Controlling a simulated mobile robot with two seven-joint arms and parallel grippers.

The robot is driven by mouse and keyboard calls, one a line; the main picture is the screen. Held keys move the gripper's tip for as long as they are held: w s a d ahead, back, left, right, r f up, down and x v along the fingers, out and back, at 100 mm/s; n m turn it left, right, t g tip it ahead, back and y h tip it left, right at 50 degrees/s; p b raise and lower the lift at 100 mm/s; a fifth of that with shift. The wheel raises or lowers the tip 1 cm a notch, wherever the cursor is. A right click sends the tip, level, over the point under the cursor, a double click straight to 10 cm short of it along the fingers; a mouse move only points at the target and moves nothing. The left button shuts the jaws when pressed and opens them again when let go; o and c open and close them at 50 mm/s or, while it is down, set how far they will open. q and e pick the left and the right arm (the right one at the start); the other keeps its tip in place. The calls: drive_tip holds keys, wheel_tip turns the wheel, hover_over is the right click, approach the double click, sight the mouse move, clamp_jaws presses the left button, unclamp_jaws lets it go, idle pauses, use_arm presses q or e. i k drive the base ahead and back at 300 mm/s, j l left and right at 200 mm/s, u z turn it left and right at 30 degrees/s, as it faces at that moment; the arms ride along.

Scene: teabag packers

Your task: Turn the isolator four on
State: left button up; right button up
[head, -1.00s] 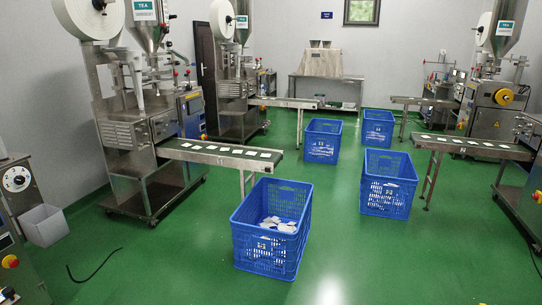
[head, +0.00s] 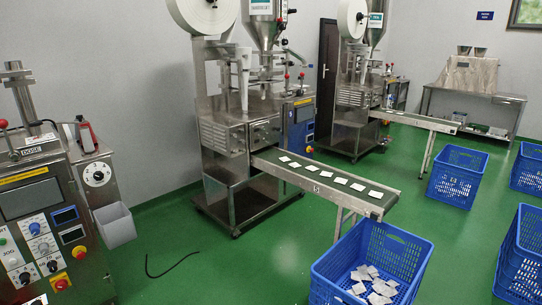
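The isolator four cannot be picked out for certain, as no readable "4" label shows. A packing machine (head: 30,200) stands at the near left. Its control panel carries a red-and-yellow control (head: 78,252) low on the right and a second one (head: 61,283) near its bottom edge; their on or off position is too small to tell. A white round dial (head: 97,174) is on the machine's side. A second machine (head: 240,130) stands behind, with a blue-edged control panel (head: 299,125). Neither of my grippers is in view.
A grey bin (head: 115,225) sits beside the near machine. A dark cable (head: 172,268) lies on the green floor (head: 240,260). A conveyor (head: 325,184) carries teabags toward a blue crate (head: 335,275). Open floor lies between the near machine and that crate.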

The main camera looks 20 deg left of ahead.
sight(61, 285)
drive_tip(key=i+j+u, duration=0.1)
drive_tip(key=i+u, duration=0.7)
drive_tip(key=i+l+u, duration=0.15)
drive_tip(key=i+u, duration=0.55)
drive_tip(key=i+l+u, duration=0.3)
drive_tip(key=i, duration=0.15)
drive_tip(key=i+l+u, duration=0.15)
drive_tip(key=i+u, duration=0.15)
drive_tip(key=i+j+u, duration=0.1)
drive_tip(key=i+j, duration=0.15)
drive_tip(key=i, duration=0.25)
drive_tip(key=i+j, duration=0.2)
drive_tip(key=i, duration=0.25)
drive_tip(key=u, duration=0.05)
